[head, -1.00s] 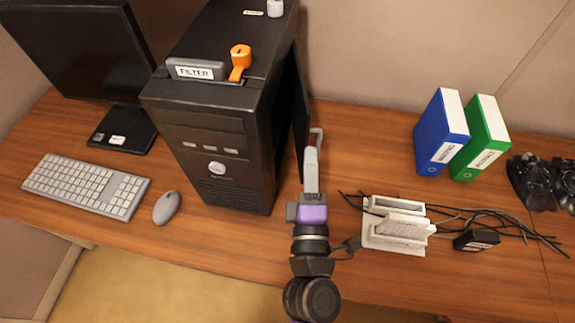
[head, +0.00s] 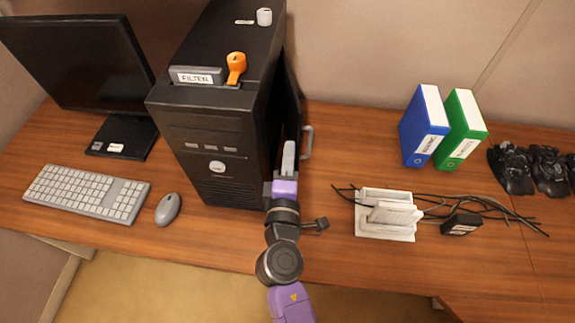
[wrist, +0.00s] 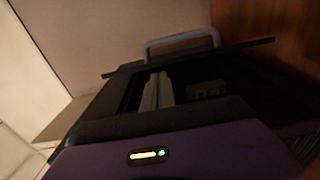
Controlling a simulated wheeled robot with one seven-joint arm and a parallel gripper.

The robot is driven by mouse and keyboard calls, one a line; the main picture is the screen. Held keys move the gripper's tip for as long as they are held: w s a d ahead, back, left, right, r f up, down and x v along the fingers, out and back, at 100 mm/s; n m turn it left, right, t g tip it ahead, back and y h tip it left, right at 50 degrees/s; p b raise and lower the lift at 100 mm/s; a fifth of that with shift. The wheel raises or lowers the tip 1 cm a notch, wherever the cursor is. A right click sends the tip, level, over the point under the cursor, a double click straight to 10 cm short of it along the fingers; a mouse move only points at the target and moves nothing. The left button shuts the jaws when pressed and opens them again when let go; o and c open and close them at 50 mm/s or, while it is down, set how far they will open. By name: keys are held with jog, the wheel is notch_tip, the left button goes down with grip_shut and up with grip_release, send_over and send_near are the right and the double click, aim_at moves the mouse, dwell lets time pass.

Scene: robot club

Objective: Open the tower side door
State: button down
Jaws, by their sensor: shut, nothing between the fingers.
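The black tower (head: 215,140) stands upright on the desk. Its dark side door (head: 291,95) is ajar on the right side, with a narrow gap along the front. A grey loop handle (head: 307,143) sticks out from the door's outer face. In the wrist view the door's edge (wrist: 120,70) is a dark strip with the handle (wrist: 182,40) beyond it. My gripper (head: 289,150) is shut and empty, left of the handle, at the gap between door and tower. In the wrist view the fingers (wrist: 156,90) lie on the inner side of the door, apart from the handle. Contact with the door cannot be told.
A filter block (head: 197,76) and an orange latch piece (head: 236,66) sit on the tower top. A white holder (head: 385,228) with black cables stands to the right. Blue (head: 423,128) and green binders (head: 461,130) stand behind.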

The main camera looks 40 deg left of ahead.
jog(key=shift+w+a, duration=0.4)
jog(key=shift+w, duration=0.15)
jog(key=shift+d, duration=0.1)
